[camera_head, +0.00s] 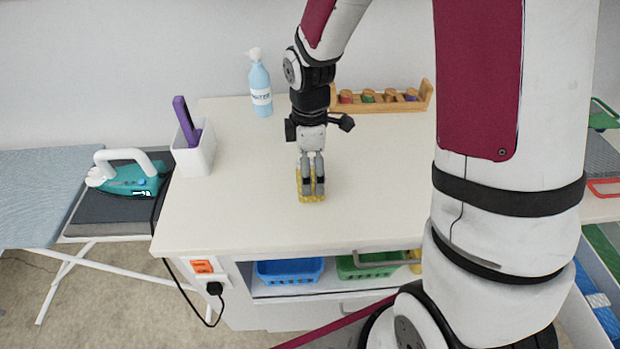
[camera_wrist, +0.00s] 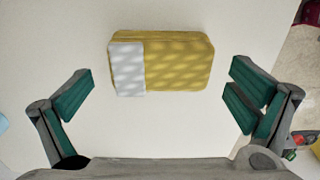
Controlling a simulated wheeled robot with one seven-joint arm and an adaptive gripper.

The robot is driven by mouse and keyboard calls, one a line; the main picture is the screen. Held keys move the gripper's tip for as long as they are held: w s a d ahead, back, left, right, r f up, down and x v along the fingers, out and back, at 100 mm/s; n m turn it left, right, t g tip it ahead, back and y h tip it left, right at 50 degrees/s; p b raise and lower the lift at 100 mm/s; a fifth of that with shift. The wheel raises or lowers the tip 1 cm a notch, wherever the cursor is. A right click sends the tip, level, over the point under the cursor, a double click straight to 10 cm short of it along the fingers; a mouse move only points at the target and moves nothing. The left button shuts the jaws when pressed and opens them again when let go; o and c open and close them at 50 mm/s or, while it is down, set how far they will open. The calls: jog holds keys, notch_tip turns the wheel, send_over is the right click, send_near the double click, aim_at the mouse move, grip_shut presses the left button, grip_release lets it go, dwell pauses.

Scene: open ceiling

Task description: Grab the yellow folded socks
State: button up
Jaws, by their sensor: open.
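The yellow folded socks (camera_wrist: 180,62) lie on the white tabletop as a flat block, with a white patterned band at the left end in the wrist view. In the head view the socks (camera_head: 302,184) show as yellow edges around and behind my fingers. My gripper (camera_head: 313,192) points down over them. In the wrist view my gripper (camera_wrist: 160,95) is open, one finger to the left and one to the right, with clear gaps between the fingers and the socks. The head view hides much of the socks behind the fingers.
An iron (camera_head: 130,178) rests at the left. The tabletop around the socks is clear.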

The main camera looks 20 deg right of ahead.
jog(key=shift+f, duration=1.55)
jog(key=shift+c, duration=0.2)
jog(key=c, duration=0.9)
jog(key=shift+r, duration=0.2)
